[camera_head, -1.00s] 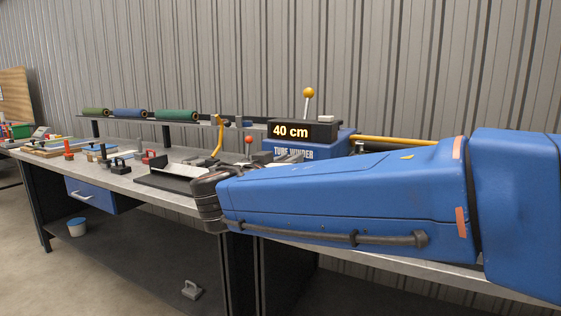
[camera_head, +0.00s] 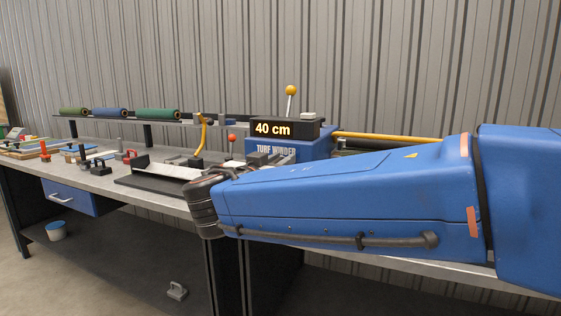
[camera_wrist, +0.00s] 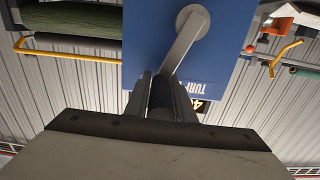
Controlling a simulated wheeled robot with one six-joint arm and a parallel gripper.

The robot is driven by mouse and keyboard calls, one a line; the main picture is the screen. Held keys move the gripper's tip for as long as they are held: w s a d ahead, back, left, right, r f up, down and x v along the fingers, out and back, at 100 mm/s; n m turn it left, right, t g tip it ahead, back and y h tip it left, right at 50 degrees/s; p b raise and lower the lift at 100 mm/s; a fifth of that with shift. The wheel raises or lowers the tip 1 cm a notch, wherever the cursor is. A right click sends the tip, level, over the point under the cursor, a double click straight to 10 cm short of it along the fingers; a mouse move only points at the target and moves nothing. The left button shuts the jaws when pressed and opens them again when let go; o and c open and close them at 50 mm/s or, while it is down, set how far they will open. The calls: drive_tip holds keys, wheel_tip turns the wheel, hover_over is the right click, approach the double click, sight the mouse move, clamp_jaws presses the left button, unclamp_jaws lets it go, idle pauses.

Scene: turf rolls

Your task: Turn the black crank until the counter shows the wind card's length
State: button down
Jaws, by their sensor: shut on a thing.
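The blue turf winder (camera_head: 280,148) stands on the bench, and its counter (camera_head: 273,129) reads 40 cm. In the wrist view the winder's blue face (camera_wrist: 150,30) fills the upper middle. The crank's grey arm (camera_wrist: 184,45) slants from its round hub to the black handle (camera_wrist: 160,98). My gripper (camera_wrist: 162,88) is shut on that handle, with a finger on each side. In the head view my blue arm hides the crank and my gripper. I cannot make out the wind card.
A yellow-topped lever (camera_head: 290,92) stands up behind the counter, and a yellow bar (camera_head: 385,138) runs to its right. Turf rolls (camera_head: 157,114) lie on the rear shelf. A black tray (camera_head: 155,184) and small tools are left of the winder.

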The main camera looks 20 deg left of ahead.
drive_tip(key=c, duration=1.7)
unclamp_jaws()
drive_tip(key=shift+f, duration=0.35)
drive_tip(key=shift+o, duration=0.7)
drive_tip(key=shift+r, duration=0.1)
drive_tip(key=s+a, duration=0.1)
drive_tip(key=s, duration=1.6)
drive_tip(key=shift+s+a, duration=0.15)
drive_tip(key=shift+a, duration=0.1)
